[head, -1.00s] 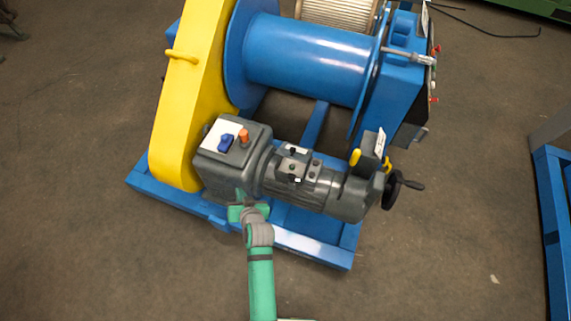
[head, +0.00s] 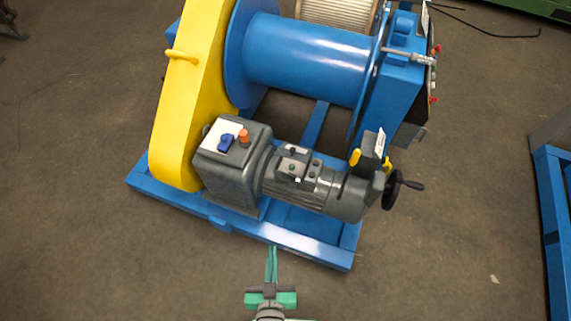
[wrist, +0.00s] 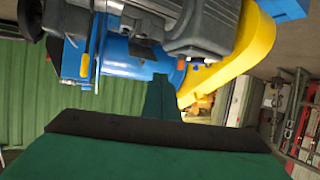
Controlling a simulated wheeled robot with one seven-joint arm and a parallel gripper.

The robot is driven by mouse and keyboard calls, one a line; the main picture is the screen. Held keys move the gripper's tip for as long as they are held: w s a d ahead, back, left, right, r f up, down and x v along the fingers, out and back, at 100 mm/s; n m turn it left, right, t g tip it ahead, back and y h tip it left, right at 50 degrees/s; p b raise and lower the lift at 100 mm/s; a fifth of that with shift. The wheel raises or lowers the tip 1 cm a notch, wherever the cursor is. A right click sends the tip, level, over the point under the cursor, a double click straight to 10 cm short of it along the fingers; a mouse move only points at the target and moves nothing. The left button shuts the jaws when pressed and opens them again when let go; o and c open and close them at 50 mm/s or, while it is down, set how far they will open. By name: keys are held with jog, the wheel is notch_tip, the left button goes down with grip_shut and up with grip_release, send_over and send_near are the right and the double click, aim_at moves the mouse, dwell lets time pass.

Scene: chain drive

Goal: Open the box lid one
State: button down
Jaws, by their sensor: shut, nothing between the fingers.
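A small grey box (head: 297,168) with knobs on its top sits on the grey motor; I cannot tell for sure whether its top is the lid of the task. Left of it is a larger grey housing (head: 232,165) with a pale plate, a blue switch and an orange knob. My gripper (head: 271,252) is shut and empty, in front of the blue base frame and below the motor in the picture. In the wrist view its green fingers (wrist: 160,97) are together, apart from the grey motor (wrist: 190,30) at the top.
A yellow chain guard (head: 185,100) stands left, and a blue drum (head: 305,60) lies behind the motor. A black handwheel (head: 391,189) sticks out at the motor's right end. The blue base frame (head: 290,241) edges the machine. Floor in front is clear.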

jog(key=w+a+f+n+g+h, duration=0.15)
jog(key=w+f+n, duration=0.85)
jog(key=n, duration=1)
jog(key=shift+w+d+r+n+t+h, duration=0.15)
jog(key=shift+w+d+n+h, duration=0.45)
jog(key=shift+w+n, duration=2.55)
jog(key=shift+w+d+f+n+t+h, duration=0.1)
jog(key=shift+w+d+n+t+h, duration=0.35)
jog(key=shift+w, duration=5.15)
jog(key=shift+w+d+r+n+t+h, duration=0.1)
jog(key=shift+w+d+n+h, duration=0.7)
jog(key=shift+w+n, duration=2.45)
